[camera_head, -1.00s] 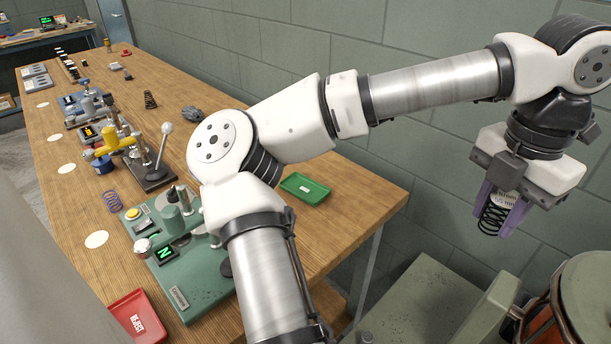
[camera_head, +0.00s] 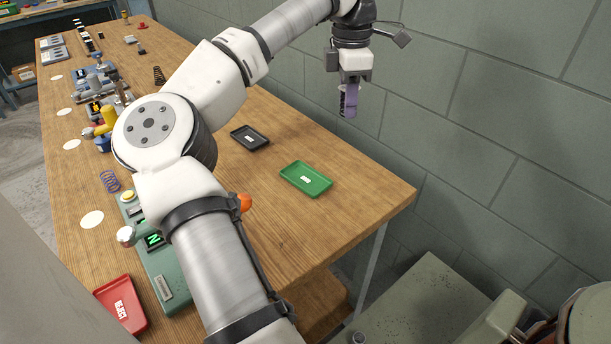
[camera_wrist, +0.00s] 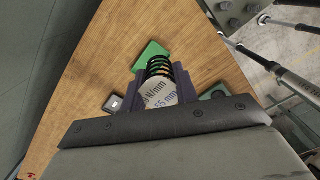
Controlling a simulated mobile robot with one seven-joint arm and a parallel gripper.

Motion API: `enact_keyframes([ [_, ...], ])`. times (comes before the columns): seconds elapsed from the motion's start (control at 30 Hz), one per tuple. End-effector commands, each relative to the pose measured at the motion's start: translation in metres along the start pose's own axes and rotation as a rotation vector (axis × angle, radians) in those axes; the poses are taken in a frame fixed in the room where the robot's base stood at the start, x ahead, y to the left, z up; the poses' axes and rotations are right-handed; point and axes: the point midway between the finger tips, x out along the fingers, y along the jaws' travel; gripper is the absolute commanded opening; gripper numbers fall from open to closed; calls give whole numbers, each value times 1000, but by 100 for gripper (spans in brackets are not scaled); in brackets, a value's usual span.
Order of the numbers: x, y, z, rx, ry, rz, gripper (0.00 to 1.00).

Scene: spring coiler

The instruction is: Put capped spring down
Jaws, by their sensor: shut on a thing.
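My gripper (camera_head: 348,102) is shut on the capped spring and holds it in the air near the wall, beyond the table's right edge in the head view. In the wrist view the capped spring (camera_wrist: 160,80) sits between the purple fingers, a dark coil with a pale printed cap reading "N/mm" and "55 mm". In the head view the fingers mostly hide it. A green tray (camera_head: 306,179) with a white label lies on the table near its right edge. It also shows in the wrist view (camera_wrist: 150,50), partly behind the spring's far end.
A black tray (camera_head: 250,138) lies behind the green tray. A red reject tray (camera_head: 121,305) is at the front left. A green machine (camera_head: 166,276), partly hidden by my arm, stands between. Bare wood (camera_head: 290,225) surrounds the green tray.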

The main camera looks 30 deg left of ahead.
Motion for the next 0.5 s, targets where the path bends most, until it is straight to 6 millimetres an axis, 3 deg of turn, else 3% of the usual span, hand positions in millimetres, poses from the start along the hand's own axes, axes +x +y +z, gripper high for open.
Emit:
enact_keyframes([
  [0.1,1,25,-34,42,8,5,8],
  [0.2,2,37,-55,76,15,7,8],
  [0.37,5,47,-73,107,23,8,8],
  [0.5,25,48,-77,114,24,5,8],
])
